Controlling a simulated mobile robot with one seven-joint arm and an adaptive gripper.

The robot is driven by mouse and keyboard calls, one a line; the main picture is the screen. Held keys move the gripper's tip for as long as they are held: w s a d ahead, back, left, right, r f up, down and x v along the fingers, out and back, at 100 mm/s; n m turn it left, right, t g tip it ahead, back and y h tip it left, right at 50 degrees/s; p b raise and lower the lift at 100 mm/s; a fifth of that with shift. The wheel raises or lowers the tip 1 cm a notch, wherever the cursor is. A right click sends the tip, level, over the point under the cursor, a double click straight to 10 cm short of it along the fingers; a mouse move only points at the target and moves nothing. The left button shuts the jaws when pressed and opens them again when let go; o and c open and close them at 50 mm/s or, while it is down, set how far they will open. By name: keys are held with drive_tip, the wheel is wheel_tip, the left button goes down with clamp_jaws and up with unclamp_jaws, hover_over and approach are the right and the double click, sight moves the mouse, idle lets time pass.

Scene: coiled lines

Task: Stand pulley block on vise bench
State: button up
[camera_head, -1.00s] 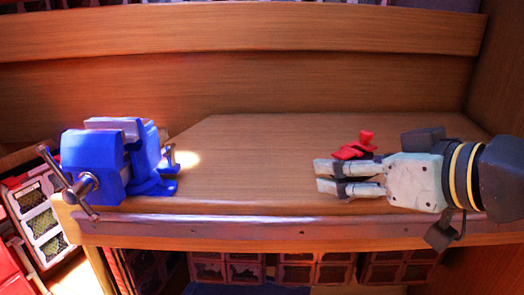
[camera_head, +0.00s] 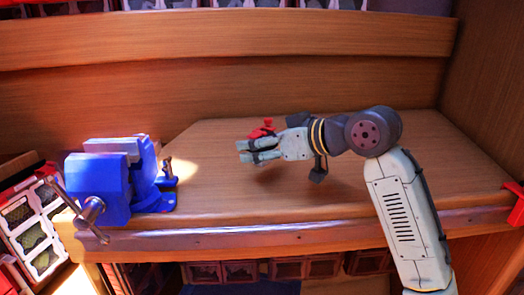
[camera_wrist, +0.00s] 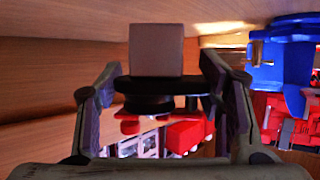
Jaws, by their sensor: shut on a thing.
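The pulley block (camera_head: 262,130) shows as a small red piece at my fingertips, over the middle of the wooden vise bench (camera_head: 330,205). My gripper (camera_head: 257,152) reaches in from the right, above the bench top, and is shut on the pulley block. In the wrist view, a dark rounded part (camera_wrist: 150,92) with a grey block above it sits between my fingers (camera_wrist: 165,100). Red shows below it, but I cannot tell how much belongs to the pulley block. The blue vise (camera_head: 105,180) stands at the bench's left end, also at the wrist view's upper right (camera_wrist: 280,65).
White and red bins (camera_head: 30,230) stand left of the bench, with more drawers under its front edge. A wooden back wall (camera_head: 230,90) closes off the rear. A red item (camera_head: 516,205) is at the right edge. The bench between vise and gripper is clear.

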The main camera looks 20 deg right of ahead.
drive_tip(key=shift+w+d, duration=0.15)
drive_tip(key=shift+w, duration=0.05)
wheel_tip(320, 180, down, 3)
drive_tip(key=shift+f+p, duration=0.1)
drive_tip(key=shift+p, duration=0.55)
drive_tip(key=shift+f, duration=0.15)
drive_tip(key=shift+f, duration=0.25)
drive_tip(key=o, duration=1.5)
drive_tip(key=shift+c, duration=0.2)
drive_tip(key=shift+s+r, duration=0.2)
drive_tip(key=shift+r, duration=0.1)
drive_tip(key=b+v, duration=0.3)
drive_tip(key=v, duration=0.8)
drive_tip(key=shift+s+d+r, duration=0.1)
drive_tip(key=shift+s+d, duration=0.1)
drive_tip(key=shift+d, duration=0.05)
